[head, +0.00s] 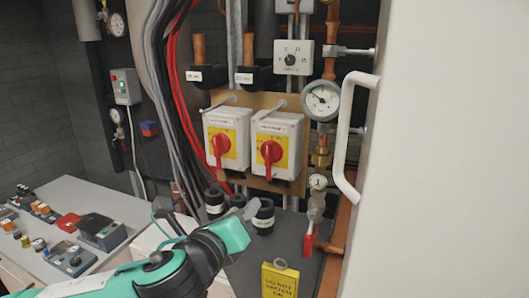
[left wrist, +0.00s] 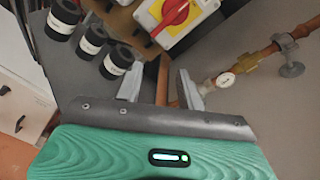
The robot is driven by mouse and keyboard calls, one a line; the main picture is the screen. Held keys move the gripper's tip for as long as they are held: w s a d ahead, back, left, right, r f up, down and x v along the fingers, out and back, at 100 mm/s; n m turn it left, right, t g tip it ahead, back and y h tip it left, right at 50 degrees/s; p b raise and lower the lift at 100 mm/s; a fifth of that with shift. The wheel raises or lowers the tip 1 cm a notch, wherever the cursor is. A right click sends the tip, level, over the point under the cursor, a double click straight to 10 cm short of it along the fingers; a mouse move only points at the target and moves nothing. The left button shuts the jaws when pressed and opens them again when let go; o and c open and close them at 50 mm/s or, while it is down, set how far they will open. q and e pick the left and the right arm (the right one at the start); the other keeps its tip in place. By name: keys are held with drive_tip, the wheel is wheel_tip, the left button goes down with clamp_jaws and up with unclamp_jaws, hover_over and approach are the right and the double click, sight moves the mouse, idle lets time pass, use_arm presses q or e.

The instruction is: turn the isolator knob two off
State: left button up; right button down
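Two white isolator boxes with yellow plates and red knobs are side by side on a tan board in the head view. The left red knob (head: 220,146) and the right red knob (head: 270,153) both have their handles roughly upright. The labels are too small to read surely. One red knob (left wrist: 174,14) also shows at the top of the left wrist view, beyond the fingers. My left gripper (head: 249,211) is below the boxes, apart from both. In the left wrist view its two grey fingers (left wrist: 161,82) are spread with nothing held. My right gripper is not in view.
Several black capped cylinders (head: 263,216) stand below the boxes, close to my left gripper. A white door with a handle (head: 352,135) fills the right side. A red-handled valve (head: 308,243) and a yellow tag (head: 279,280) are lower right. Cables (head: 176,90) hang left of the boxes.

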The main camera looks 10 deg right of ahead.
use_arm(q)
wheel_tip(320, 180, up, 4)
drive_tip(key=w+r+m, duration=0.1)
drive_tip(key=m, duration=0.5)
drive_tip(key=m+t+p, duration=0.1)
drive_tip(key=p, duration=0.5)
approach(267, 149)
drive_tip(key=shift+h, duration=0.3)
drive_tip(key=x, duration=0.7)
drive_tip(key=shift+a, duration=0.15)
drive_tip(key=shift+p+x, duration=0.4)
drive_tip(key=shift+x, duration=0.45)
drive_tip(key=shift+f, duration=0.15)
clamp_jaws()
